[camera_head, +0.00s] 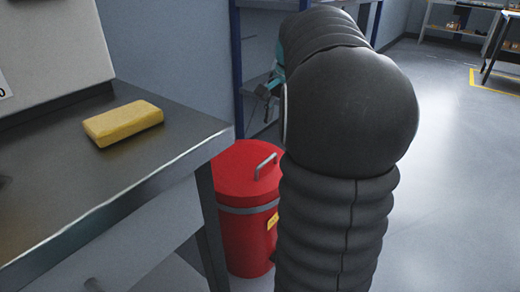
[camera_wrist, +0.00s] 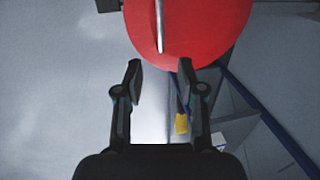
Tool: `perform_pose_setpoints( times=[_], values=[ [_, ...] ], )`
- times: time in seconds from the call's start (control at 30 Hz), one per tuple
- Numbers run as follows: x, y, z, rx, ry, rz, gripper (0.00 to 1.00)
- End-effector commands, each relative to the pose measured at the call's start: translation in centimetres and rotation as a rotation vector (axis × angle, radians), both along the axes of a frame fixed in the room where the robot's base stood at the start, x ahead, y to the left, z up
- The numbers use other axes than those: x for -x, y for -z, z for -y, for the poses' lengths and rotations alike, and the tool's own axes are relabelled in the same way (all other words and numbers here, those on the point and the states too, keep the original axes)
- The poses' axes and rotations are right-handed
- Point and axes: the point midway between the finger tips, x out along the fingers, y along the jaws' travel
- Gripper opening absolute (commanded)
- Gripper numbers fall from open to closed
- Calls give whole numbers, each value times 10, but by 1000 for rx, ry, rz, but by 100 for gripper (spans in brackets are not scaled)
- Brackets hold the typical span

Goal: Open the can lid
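The red can (camera_head: 240,240) stands on the floor beside the table, with a grey band under its rim. Its round red lid (camera_head: 236,171) lies on top and looks closed, with a metal bar handle (camera_head: 266,165). In the wrist view the lid (camera_wrist: 205,30) fills the top middle and its handle (camera_wrist: 160,25) runs up and down the picture. My gripper (camera_wrist: 160,66) is open and empty, its two fingertips apart at the lid's near edge, below the handle in the picture. In the head view my gripper (camera_head: 268,90) shows partly behind my dark arm, above the can.
A metal table (camera_head: 60,170) with a yellow sponge-like block (camera_head: 123,122) stands left of the can. A blue-framed rack (camera_head: 238,70) is behind it. Open floor (camera_head: 450,190) lies to the right. A yellow label (camera_wrist: 181,123) shows below the lid in the wrist view.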

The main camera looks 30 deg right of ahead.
Motion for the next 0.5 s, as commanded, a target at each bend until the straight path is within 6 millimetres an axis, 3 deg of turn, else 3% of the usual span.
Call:
perform_pose_setpoints(
  times=[0.17,0.5],
  values=[
    [-4,19,-3,-2,-4,-3,39],
    [-15,81,-7,-2,-4,-3,39]
  ],
)
